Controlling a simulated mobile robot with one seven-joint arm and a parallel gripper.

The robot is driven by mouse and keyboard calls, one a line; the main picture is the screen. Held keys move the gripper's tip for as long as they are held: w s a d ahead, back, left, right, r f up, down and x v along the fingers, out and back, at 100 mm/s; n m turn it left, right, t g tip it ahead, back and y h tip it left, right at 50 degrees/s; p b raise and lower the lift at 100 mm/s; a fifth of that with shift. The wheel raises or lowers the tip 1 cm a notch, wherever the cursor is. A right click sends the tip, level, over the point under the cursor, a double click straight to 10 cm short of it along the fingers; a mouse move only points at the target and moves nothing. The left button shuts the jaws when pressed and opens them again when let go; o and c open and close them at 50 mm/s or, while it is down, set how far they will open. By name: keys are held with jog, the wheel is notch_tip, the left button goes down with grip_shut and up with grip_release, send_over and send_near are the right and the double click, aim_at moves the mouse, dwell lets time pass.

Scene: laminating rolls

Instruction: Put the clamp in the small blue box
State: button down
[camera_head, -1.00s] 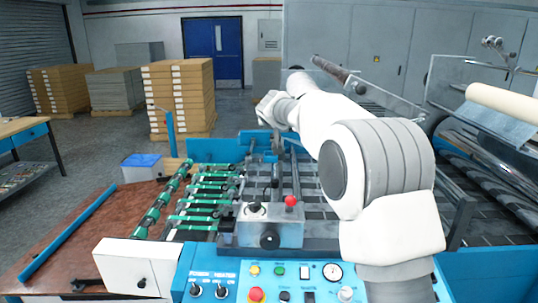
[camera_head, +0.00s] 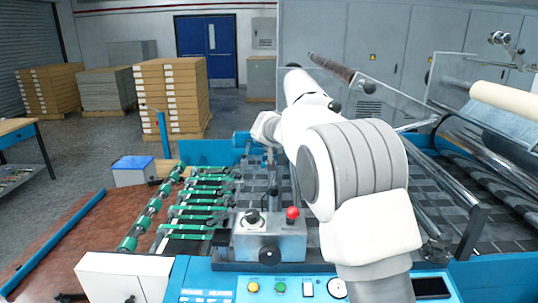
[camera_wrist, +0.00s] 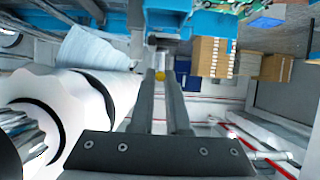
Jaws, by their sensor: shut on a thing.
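The small blue box (camera_head: 133,172) stands left of the green rollers in the head view, with a bright blue top and pale sides. It seems to show small at the upper right of the wrist view (camera_wrist: 266,22). My gripper (camera_wrist: 162,76) points away from the camera in the wrist view, its two dark fingers close together. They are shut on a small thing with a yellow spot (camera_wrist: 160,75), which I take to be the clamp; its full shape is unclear. In the head view my arm mostly hides the gripper, which is right of the box and apart from it.
A brown table (camera_head: 60,240) is at left, stacked pallets (camera_head: 172,100) behind. Metal rollers (camera_head: 480,160) are at right.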

jog(key=shift+f+b, duration=0.6)
jog(key=shift+f, duration=1.3)
jog(key=shift+f, duration=0.15)
jog(key=c, duration=0.9)
grip_release()
jog(key=shift+o, duration=0.2)
jog(key=b+v, duration=0.3)
jog(key=v, duration=0.9)
jog(key=shift+b, duration=0.4)
jog(key=shift+s, duration=0.1)
